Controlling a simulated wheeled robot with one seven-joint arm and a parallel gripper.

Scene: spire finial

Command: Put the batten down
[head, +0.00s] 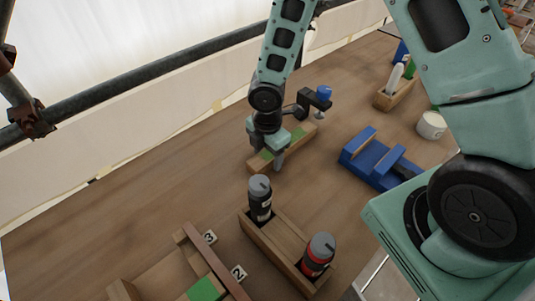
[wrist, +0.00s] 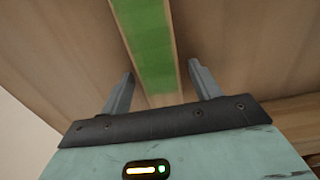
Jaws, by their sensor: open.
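The batten (head: 297,134) is a pale wooden bar with green patches. It appears to lie on the wooden deck, at a slant, near the middle of the head view. My gripper (head: 266,152) is over its near half and hides part of it. In the wrist view the batten's green band (wrist: 150,50) runs up the picture between my two fingers (wrist: 161,78). The fingers are apart, with a gap on each side of the batten. Whether the fingertips reach below its top face is hard to tell.
A wooden holder (head: 278,240) with a black bottle (head: 260,198) and a red-banded bottle (head: 317,256) stands nearer. A numbered wooden rack (head: 215,262) is at lower left. A blue fixture (head: 375,160) and a white tub (head: 431,125) are right. The deck left of the batten is clear.

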